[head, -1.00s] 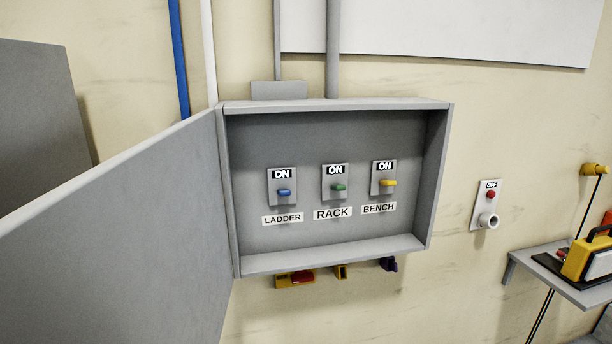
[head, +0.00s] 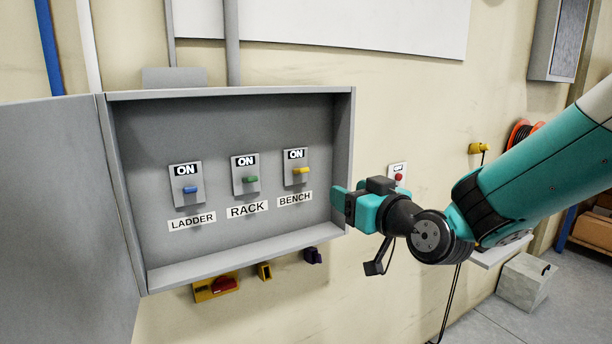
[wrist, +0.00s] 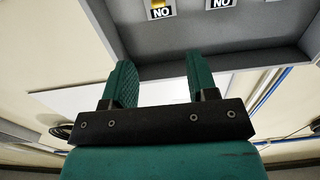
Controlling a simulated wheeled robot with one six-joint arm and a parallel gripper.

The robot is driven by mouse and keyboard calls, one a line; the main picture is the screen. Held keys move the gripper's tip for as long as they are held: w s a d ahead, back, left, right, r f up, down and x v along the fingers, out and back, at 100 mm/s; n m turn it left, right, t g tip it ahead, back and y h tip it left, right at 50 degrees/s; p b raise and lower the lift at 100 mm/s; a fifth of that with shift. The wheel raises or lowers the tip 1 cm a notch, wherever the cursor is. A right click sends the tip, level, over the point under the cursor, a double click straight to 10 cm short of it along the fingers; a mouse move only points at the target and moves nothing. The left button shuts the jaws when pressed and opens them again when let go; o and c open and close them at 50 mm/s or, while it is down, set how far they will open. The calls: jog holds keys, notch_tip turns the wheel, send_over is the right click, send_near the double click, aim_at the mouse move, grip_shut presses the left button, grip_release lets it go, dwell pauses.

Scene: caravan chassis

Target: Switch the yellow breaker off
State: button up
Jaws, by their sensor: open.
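The yellow breaker (head: 301,170) is the right one of three in an open grey box, above the label BENCH (head: 294,198). The sign over it reads ON. The wrist view shows its yellow lever (wrist: 158,4), cut off at the top edge, with an inverted ON sign. My gripper (head: 342,202) is at the right wall of the box, to the right of and lower than the yellow breaker, apart from it. In the wrist view its two green fingers (wrist: 160,85) are spread with nothing between them.
The blue breaker (head: 190,190) over LADDER and the green breaker (head: 249,180) over RACK also show ON. The box's right wall (head: 344,150) stands close to my gripper. The open door (head: 60,200) is at the left. A red-button switch (head: 399,177) is on the wall.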

aim_at(305, 170)
jog(key=shift+p+x, duration=3.85)
jog(key=shift+x, duration=4.85)
jog(key=shift+r, duration=0.15)
jog(key=c, duration=0.9)
